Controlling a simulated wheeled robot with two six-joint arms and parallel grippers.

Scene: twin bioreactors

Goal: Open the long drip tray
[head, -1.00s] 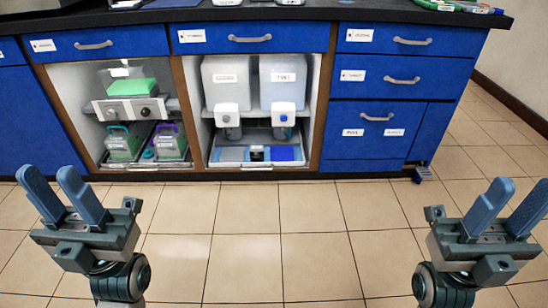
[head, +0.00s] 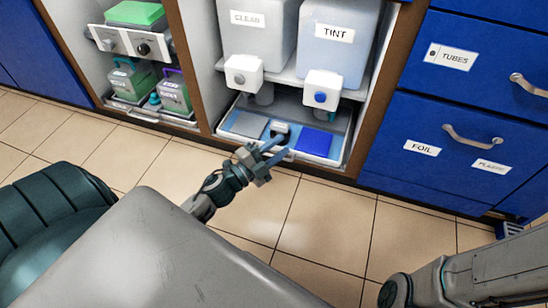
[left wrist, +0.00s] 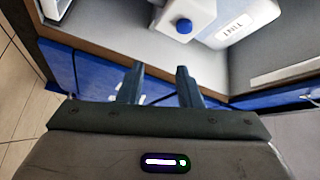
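The long drip tray (head: 227,127) lies low in the open bay under the CLEAN tank (head: 257,20) and the TINT tank (head: 337,35). A grey plate, a small dark-and-white piece and a blue pad (head: 314,141) show on it. My left gripper (head: 274,150) is at the tray's front edge, fingers pointing toward it, and hides part of the rim. In the left wrist view its two fingers (left wrist: 158,82) are apart with nothing seen between them. Whether they touch the tray cannot be told. My right gripper is out of the head view.
White taps (head: 243,73) and (head: 322,87) hang above the tray. The left bay holds green-topped vessels (head: 173,92). Blue drawers with grey handles (head: 472,137) stand at the right. The tiled floor (head: 325,225) in front is clear.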

